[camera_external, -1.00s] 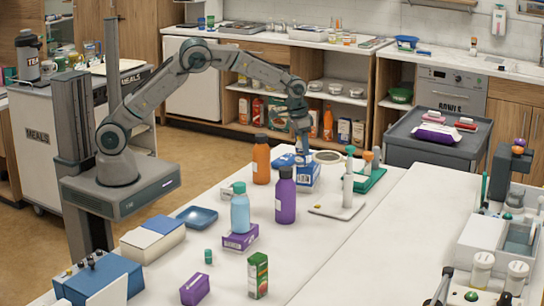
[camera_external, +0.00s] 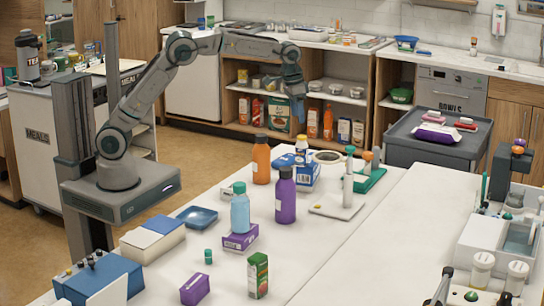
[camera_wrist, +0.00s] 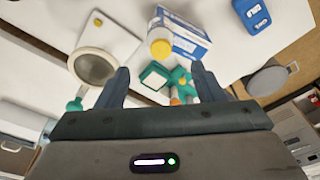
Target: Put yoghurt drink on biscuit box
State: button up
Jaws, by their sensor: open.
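The yoghurt drink, a small white bottle with a yellow cap (camera_wrist: 160,48), is upright and appears to stand on the biscuit box. The biscuit box (camera_external: 305,179) is blue and white and sits on the white table behind the purple bottle; its printed side also shows in the wrist view (camera_wrist: 188,43). The bottle also shows small in the external view (camera_external: 301,146). My gripper (camera_external: 298,112) is open and empty, above the bottle and apart from it. In the wrist view, its two fingers (camera_wrist: 162,82) are spread.
An orange bottle (camera_external: 261,162) and a purple bottle (camera_external: 285,202) stand near the box. A white stand (camera_external: 338,209) and a green holder (camera_external: 370,180) are to its right. A light blue bottle (camera_external: 240,210) stands nearer the front. The table's right side has free room.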

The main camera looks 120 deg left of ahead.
jog(key=s+d+r+m+t, duration=0.1)
jog(key=s+d+r+m, duration=0.15)
jog(key=d, duration=0.95)
jog(key=s+d+r+m, duration=0.2)
jog(key=s+d+r, duration=0.2)
jog(key=d, duration=0.8)
jog(key=s+d+f+m, duration=0.2)
jog(key=s+d+f, duration=0.1)
jog(key=s+d, duration=0.5)
jog(key=s+d+f+m+t+h, duration=0.1)
jog(key=s+d+f+m, duration=0.1)
jog(key=s+d, duration=0.6)
jog(key=shift+s+d+f, duration=0.4)
jog(key=shift+s+f, duration=0.3)
jog(key=shift+s, duration=0.1)
